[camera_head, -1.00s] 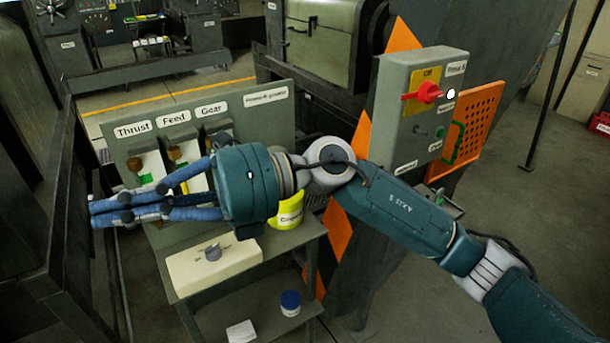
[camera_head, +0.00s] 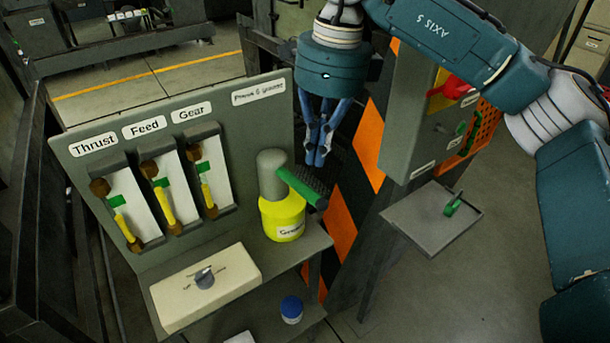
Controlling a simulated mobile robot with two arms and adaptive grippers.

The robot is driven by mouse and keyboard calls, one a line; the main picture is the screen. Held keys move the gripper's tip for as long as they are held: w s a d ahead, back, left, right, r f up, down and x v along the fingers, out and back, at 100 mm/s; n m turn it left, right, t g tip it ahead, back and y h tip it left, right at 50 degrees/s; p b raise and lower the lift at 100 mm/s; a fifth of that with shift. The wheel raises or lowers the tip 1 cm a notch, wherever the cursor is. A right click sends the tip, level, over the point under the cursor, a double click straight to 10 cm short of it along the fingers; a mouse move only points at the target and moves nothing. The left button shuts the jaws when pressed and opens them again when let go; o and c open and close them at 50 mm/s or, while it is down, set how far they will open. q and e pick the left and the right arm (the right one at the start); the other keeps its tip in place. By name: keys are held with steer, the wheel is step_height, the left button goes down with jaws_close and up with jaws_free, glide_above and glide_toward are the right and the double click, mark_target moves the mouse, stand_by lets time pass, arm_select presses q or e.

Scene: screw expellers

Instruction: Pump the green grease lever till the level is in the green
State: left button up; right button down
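The green grease lever (camera_head: 301,186) sticks out to the right and slightly down from the grey head of the yellow grease pot (camera_head: 283,222), which stands at the right of the bench. My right gripper (camera_head: 318,160) points down, just above and beyond the lever in the picture. I see no clear contact, and I cannot tell how far its fingers are open. Three gauges, Thrust (camera_head: 127,215), Feed (camera_head: 165,195) and Gear (camera_head: 204,180), each show a yellow column and a green band. My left gripper is out of view.
A cream box with a grey selector knob (camera_head: 205,278) sits at the bench front. A blue-lidded jar (camera_head: 291,309) stands on the lower shelf. A control box (camera_head: 415,120) and a small grey tray (camera_head: 425,235) are to the right of the bench.

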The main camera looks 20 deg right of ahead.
mark_target(314, 192)
step_height(314, 192, down, 6)
steer(key=b, duration=0.4)
steer(key=shift+d+r, duration=0.1)
steer(key=shift+r, duration=0.1)
steer(key=shift+w+f+b, duration=0.1)
steer(key=shift+f+b, duration=0.25)
steer(key=shift+f, duration=0.05)
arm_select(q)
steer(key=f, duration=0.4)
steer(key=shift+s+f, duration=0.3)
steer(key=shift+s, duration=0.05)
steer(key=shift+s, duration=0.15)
